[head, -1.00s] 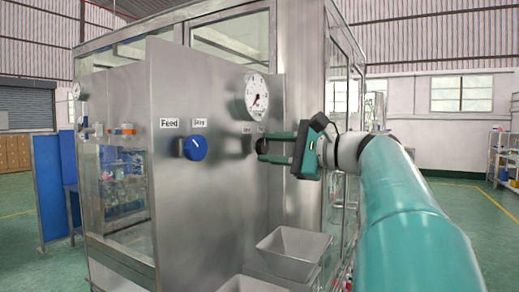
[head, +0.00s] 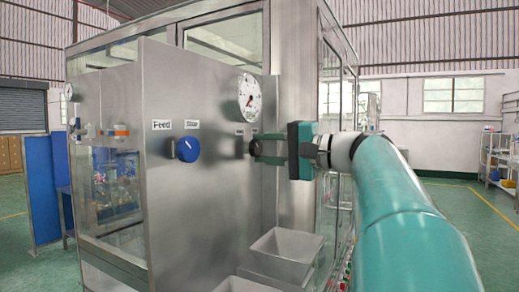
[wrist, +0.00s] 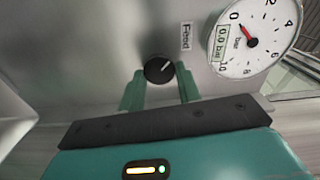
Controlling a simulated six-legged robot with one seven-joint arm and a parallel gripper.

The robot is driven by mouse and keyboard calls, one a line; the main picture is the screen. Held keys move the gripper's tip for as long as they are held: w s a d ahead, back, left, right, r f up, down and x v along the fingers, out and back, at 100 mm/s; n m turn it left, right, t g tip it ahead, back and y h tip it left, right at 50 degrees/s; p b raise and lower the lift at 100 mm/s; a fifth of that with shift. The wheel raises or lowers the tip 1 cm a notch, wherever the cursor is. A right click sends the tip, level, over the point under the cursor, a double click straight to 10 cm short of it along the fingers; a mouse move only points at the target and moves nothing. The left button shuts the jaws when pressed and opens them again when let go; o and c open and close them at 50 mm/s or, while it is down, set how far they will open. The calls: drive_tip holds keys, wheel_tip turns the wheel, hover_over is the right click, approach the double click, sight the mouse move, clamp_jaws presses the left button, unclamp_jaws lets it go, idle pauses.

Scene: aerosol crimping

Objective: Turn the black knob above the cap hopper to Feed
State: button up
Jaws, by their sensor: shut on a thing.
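The black knob (head: 254,147) is on the steel panel, above the grey open-topped hopper (head: 285,233). In the wrist view the black knob (wrist: 157,69) is round, and its white mark points up and to the right, roughly towards the Feed label (wrist: 186,36). My gripper (head: 262,147) reaches in from the right. In the wrist view, my gripper (wrist: 159,78) has one green finger on each side of the knob and is shut on it. In the head view the fingers partly hide the knob.
A blue knob (head: 187,149) with its own Feed label (head: 161,125) sits left on the same panel. A pressure gauge (head: 249,97) is just above the black knob; the wrist view shows this gauge (wrist: 251,38) close by. Glass cabinet walls flank the panel.

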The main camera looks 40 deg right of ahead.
idle(0.3)
drive_tip(key=o, duration=1)
drive_tip(key=shift+w, duration=0.1)
drive_tip(key=shift+c, duration=0.2)
drive_tip(key=shift+s, duration=0.2)
drive_tip(key=v, duration=1.3)
drive_tip(key=shift+s, duration=0.35)
